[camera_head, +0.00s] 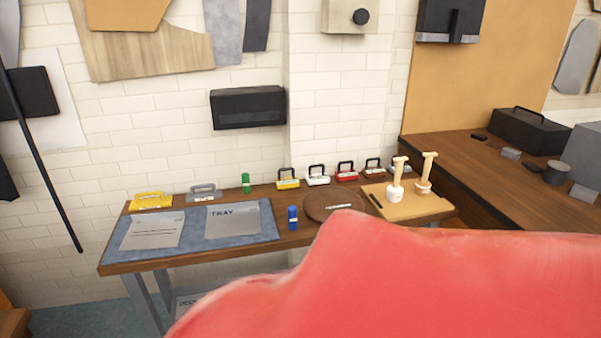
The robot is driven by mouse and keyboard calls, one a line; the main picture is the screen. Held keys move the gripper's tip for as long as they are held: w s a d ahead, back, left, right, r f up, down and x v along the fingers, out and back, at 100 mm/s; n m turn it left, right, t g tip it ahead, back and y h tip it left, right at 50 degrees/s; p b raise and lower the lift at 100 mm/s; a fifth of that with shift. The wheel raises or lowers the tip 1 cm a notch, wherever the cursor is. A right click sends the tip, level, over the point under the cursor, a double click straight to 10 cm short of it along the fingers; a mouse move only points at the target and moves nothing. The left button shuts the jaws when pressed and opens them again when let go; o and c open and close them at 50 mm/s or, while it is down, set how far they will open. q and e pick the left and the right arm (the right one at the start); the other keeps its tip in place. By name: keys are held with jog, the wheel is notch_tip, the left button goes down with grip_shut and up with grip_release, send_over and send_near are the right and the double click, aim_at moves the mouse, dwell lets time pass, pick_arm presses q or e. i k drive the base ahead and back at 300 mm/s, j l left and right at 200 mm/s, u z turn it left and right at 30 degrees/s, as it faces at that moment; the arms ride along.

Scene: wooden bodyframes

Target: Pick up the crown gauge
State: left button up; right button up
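I cannot tell for sure which item is the crown gauge. A small pale bar (339,206) lies on a round brown disc (316,213) at the table's middle. Behind it stands a row of small handled blocks: yellow (288,184), white (317,180), red (347,175), brown (374,170) and a partly hidden grey one. A larger yellow handled piece (151,202) and a grey one (203,194) sit at the back left. Neither of my grippers is in view.
A large red shape (420,285) fills the lower right and hides the table's front right. A green bottle (246,184) and a blue one (292,218) stand upright. Two pale-handled tools (396,180) stand on a board (425,209). Papers (153,231) lie on a blue mat.

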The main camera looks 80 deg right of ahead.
aim_at(323, 178)
jog(key=l+z, duration=0.1)
jog(key=z, duration=2.75)
